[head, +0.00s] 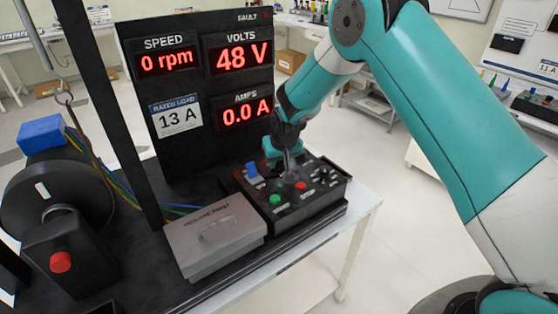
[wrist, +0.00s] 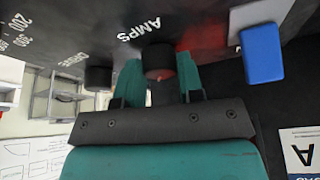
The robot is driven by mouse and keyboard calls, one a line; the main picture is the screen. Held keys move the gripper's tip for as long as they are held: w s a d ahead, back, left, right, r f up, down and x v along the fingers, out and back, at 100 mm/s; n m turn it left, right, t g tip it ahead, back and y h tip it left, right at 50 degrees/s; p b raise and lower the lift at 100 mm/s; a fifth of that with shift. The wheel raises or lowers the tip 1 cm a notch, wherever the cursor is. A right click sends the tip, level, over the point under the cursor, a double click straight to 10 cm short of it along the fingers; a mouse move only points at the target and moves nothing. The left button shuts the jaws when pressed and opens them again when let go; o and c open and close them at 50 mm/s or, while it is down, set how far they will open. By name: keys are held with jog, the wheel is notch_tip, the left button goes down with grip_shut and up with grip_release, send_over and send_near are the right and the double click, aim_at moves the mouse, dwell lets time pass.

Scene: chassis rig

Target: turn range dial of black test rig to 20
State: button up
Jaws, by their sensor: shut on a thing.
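The black test rig's control box (head: 325,205) stands at the front right of the rig, with knobs, buttons and switches on its sloped top. My gripper (head: 287,165) is down at the back of this box. In the wrist view, the two teal fingers of my gripper (wrist: 159,85) are shut on a black dial (wrist: 158,58), one on each side. White lettering beside it reads AMPS, upside down. A second black knob (wrist: 98,77) sits to the left, with a label too blurred to read surely. The held dial's pointer and setting are hidden.
A blue switch (wrist: 262,53) stands right of my fingers. The box also has a green button (head: 275,200) and a red button (head: 300,186). A grey lidded box (head: 213,238) is close on the left. The display panel (head: 212,95) rises behind, reading 0 rpm, 48 V, 0.0 A.

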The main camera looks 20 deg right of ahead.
jog(key=shift+w, duration=0.1)
jog(key=o, duration=0.9)
jog(key=shift+r, duration=0.1)
jog(key=b+v, duration=0.2)
jog(key=v, duration=1.5)
jog(key=shift+r, duration=0.2)
jog(key=s+a+r+n+g+y, duration=0.2)
jog(key=s+n, duration=0.1)
jog(key=s, duration=1.3)
jog(key=s+a+r+n+g+y, duration=0.2)
jog(key=s+n, duration=0.1)
jog(key=s, duration=1.3)
jog(key=shift+s+a+n+g, duration=0.25)
jog(key=shift+a+n+g, duration=0.05)
jog(key=shift+a+n, duration=0.1)
